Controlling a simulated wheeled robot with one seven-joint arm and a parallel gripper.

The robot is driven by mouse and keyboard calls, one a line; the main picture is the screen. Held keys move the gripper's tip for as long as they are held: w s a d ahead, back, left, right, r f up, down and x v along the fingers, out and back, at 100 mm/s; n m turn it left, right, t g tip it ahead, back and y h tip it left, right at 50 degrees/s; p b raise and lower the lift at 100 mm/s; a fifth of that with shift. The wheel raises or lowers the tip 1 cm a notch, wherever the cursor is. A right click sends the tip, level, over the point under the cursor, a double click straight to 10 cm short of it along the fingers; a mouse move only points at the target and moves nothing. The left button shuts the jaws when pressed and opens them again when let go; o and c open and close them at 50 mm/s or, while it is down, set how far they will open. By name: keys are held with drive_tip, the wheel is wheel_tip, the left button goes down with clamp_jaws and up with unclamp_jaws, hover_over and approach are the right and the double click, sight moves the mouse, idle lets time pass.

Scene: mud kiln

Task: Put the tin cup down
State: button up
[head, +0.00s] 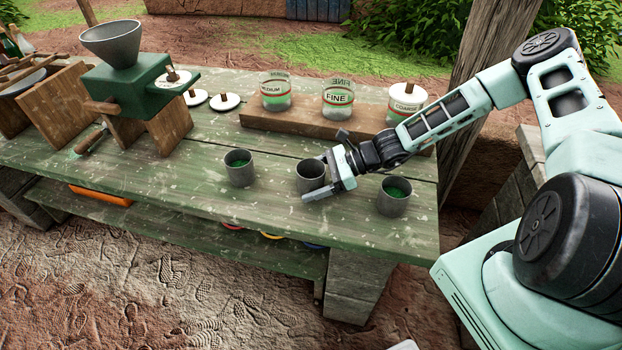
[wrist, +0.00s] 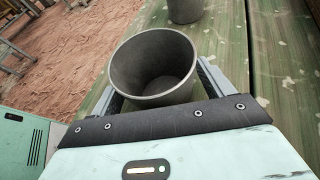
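The tin cup (head: 309,172) is grey, upright and between the two fingers of my gripper (head: 315,176), at the front right of the green table. In the wrist view the cup (wrist: 153,65) shows its open mouth and an empty-looking inside, with a finger close against each side. My gripper (wrist: 160,85) appears shut on it. The near finger hides the cup's base, so I cannot tell whether it touches the tabletop.
The worn green table (head: 180,195) has bare room left of the cups. Behind them, a wooden board (head: 300,126) carries jars labelled medium (head: 275,92), fine (head: 337,100) and coarse (head: 402,108). A green grinder with a funnel (head: 125,85) stands at the left.

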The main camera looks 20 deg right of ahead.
drive_tip(key=shift+r, duration=0.15)
drive_tip(key=shift+d+r, duration=0.1)
drive_tip(key=shift+d, duration=0.1)
drive_tip(key=b+v, duration=0.2)
drive_tip(key=v, duration=0.8)
drive_tip(key=shift+s+d, duration=0.1)
drive_tip(key=shift+d, duration=0.15)
drive_tip(key=shift+s+d+r, duration=0.2)
drive_tip(key=shift+d+r, duration=0.05)
drive_tip(key=shift+d, duration=0.2)
drive_tip(key=s+a+r+n+g+h, duration=0.1)
drive_tip(key=s+a+r+n+h, duration=0.5)
drive_tip(key=s+n, duration=0.6)
drive_tip(key=s+a+r+n+g+h, duration=0.2)
drive_tip(key=s+a+r+n+h, duration=0.4)
drive_tip(key=s+a+r+n, duration=0.5)
drive_tip(key=s+n, duration=0.1)
drive_tip(key=n, duration=0.4)
